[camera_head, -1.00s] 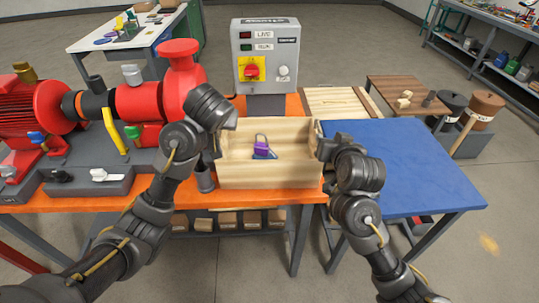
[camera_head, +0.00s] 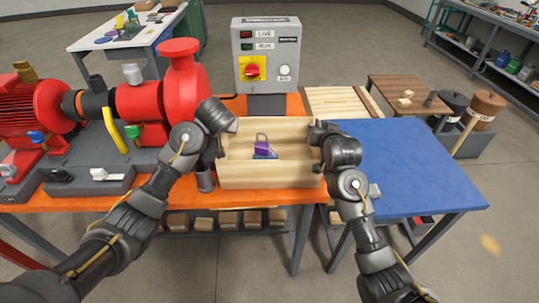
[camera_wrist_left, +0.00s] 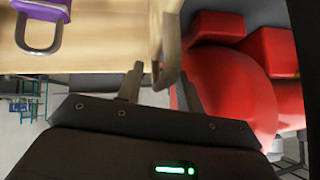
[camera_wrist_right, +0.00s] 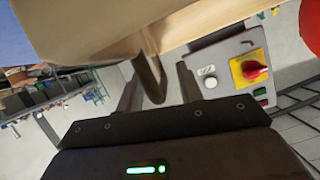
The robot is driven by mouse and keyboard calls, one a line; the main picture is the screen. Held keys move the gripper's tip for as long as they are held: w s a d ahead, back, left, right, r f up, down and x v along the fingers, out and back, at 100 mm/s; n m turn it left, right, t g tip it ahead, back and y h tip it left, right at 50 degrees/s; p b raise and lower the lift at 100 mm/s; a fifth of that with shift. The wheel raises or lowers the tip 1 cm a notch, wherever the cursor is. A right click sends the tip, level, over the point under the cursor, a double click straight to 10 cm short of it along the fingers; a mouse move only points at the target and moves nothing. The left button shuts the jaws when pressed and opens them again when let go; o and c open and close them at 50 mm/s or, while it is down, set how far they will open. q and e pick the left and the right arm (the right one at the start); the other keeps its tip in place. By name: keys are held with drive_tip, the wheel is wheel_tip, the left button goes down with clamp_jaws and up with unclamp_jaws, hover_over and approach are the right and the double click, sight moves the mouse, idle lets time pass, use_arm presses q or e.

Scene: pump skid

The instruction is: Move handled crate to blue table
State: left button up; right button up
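The handled crate (camera_head: 266,174), of pale wood, sits on the orange table beside the pump. A purple padlock (camera_head: 262,147) and something blue lie inside it. My left gripper (camera_head: 228,126) is at the crate's left end; in the left wrist view its open fingers (camera_wrist_left: 160,80) stand either side of the handle (camera_wrist_left: 167,55), with gaps. My right gripper (camera_head: 318,132) is at the right end; in the right wrist view its open fingers (camera_wrist_right: 157,82) stand either side of the other handle (camera_wrist_right: 149,72). The blue table (camera_head: 415,165) is right of the crate.
The red pump (camera_head: 150,100) stands close left of the crate. A grey control box (camera_head: 266,52) stands behind it. The rest of the blue top is clear.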

use_arm(q)
drive_tip(key=shift+c, duration=0.5)
use_arm(e)
drive_tip(key=shift+c, duration=0.5)
use_arm(q)
clamp_jaws()
use_arm(e)
clamp_jaws()
